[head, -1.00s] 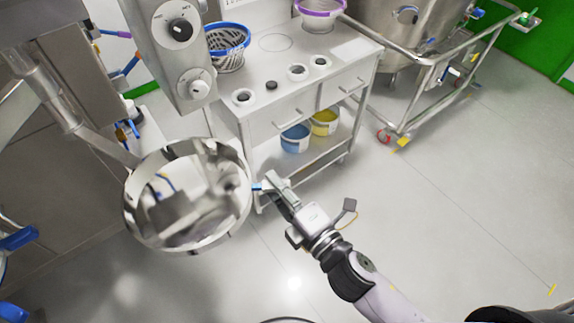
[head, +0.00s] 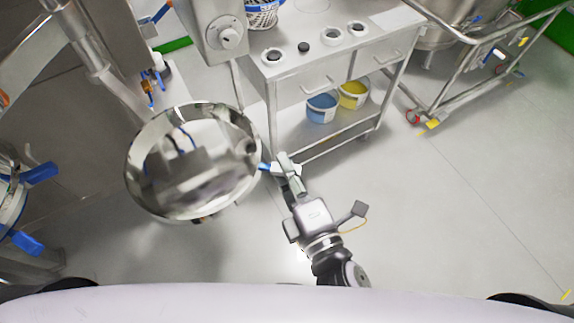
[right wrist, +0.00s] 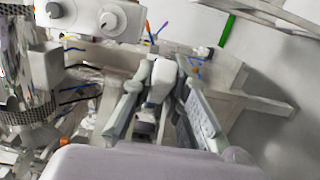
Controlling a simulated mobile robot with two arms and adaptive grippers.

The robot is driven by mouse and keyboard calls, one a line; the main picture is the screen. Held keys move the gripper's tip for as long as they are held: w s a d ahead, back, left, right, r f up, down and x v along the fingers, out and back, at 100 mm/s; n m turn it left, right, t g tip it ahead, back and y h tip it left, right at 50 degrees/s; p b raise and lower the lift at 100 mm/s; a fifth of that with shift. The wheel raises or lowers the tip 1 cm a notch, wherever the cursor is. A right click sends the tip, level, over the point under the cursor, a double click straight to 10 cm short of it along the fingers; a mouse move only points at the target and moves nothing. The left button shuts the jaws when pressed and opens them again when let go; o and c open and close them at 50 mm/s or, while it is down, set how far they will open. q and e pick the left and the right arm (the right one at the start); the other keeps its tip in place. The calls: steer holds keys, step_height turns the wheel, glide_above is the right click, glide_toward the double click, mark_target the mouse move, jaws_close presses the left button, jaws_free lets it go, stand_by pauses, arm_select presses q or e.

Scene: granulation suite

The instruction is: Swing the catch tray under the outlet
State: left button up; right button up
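The catch tray (head: 136,180) is a round, shiny metal bowl left of centre in the head view, held at the end of a metal arm from the upper left. A short blue handle (head: 266,167) sticks out from its right rim. My right gripper (head: 283,168) is at this handle, its fingers closed around the outer end. In the right wrist view, the gripper (right wrist: 160,98) has a pale piece between its two fingers. The outlet cannot be made out clearly. My left gripper is not in view.
A steel cart (head: 345,50) with round fittings on top and blue (head: 321,109) and yellow (head: 353,95) buckets on its shelf stands behind the gripper. A box with a knob (head: 226,37) hangs above the tray. Blue-handled equipment (head: 25,240) stands at left.

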steer(key=o, duration=0.5)
steer(key=shift+v, duration=6.05)
